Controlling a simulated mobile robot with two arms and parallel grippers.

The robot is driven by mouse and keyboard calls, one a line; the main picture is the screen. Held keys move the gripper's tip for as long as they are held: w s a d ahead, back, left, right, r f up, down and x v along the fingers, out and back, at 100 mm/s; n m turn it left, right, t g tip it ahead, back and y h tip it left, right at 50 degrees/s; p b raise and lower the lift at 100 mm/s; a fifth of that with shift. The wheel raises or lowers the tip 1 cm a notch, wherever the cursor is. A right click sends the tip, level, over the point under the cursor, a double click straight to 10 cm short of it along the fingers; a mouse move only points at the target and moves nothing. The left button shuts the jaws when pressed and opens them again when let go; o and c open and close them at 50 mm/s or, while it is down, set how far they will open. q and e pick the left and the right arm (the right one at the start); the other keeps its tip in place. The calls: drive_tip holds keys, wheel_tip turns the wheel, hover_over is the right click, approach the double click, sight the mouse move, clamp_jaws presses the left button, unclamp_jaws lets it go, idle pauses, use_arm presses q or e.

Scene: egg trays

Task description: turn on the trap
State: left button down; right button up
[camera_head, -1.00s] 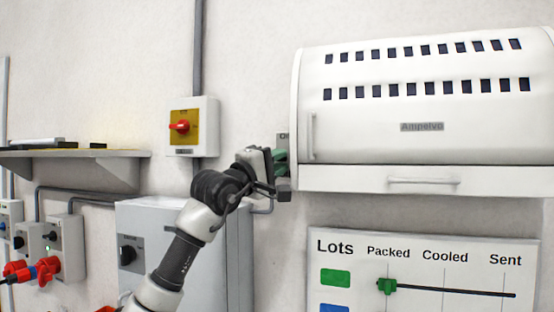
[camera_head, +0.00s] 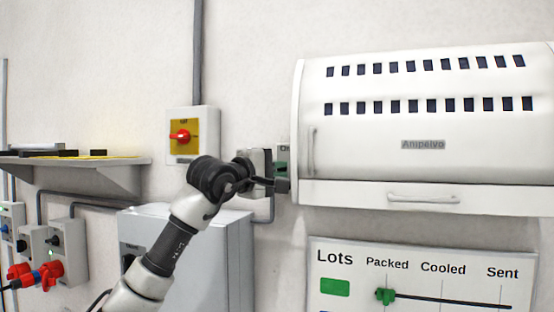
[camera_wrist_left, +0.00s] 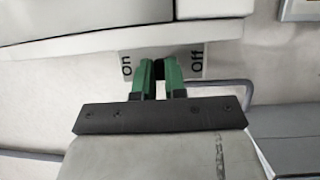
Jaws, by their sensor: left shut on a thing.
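The trap is a white louvred unit (camera_head: 424,123) lettered "Ampelvo", with rows of dark slots, on the wall at the right of the head view. Beside its lower left edge is a small switch plate, marked "On" and "Off" (camera_wrist_left: 192,62) in the left wrist view. My left gripper (camera_head: 281,167), with green fingers, is at this plate. In the left wrist view its fingers (camera_wrist_left: 159,72) are shut on the small black switch knob (camera_wrist_left: 159,67) between the two words. The fingers hide most of the knob, so its setting is unclear. My right gripper is not in view.
A yellow wall box with a red knob (camera_head: 180,135) is left of my arm. A grey-white cabinet (camera_head: 230,250) stands below it, and a shelf (camera_head: 75,165) is at the left. A "Lots" board (camera_head: 420,275) hangs under the trap.

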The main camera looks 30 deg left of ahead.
use_arm(q)
drive_tip(key=shift+w+r+n+g+y+p, duration=0.1)
drive_tip(key=shift+r+n+g+p, duration=0.15)
drive_tip(key=shift+g+p, duration=0.7)
drive_tip(key=shift+r+n+g+y+p, duration=0.1)
drive_tip(key=shift+r+n+g+p, duration=0.3)
drive_tip(key=shift+p, duration=0.9)
drive_tip(key=shift+w+r+n+g+y+p, duration=0.1)
drive_tip(key=shift+n+g+p, duration=0.05)
drive_tip(key=shift+g+p, duration=0.85)
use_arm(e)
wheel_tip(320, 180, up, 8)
use_arm(q)
drive_tip(key=c, duration=1.5)
unclamp_jaws()
drive_tip(key=shift+o, duration=0.2)
drive_tip(key=shift+s, duration=0.15)
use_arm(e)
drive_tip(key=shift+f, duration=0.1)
use_arm(q)
drive_tip(key=b+v, duration=0.4)
drive_tip(key=v, duration=0.6)
drive_tip(key=shift+s, duration=0.35)
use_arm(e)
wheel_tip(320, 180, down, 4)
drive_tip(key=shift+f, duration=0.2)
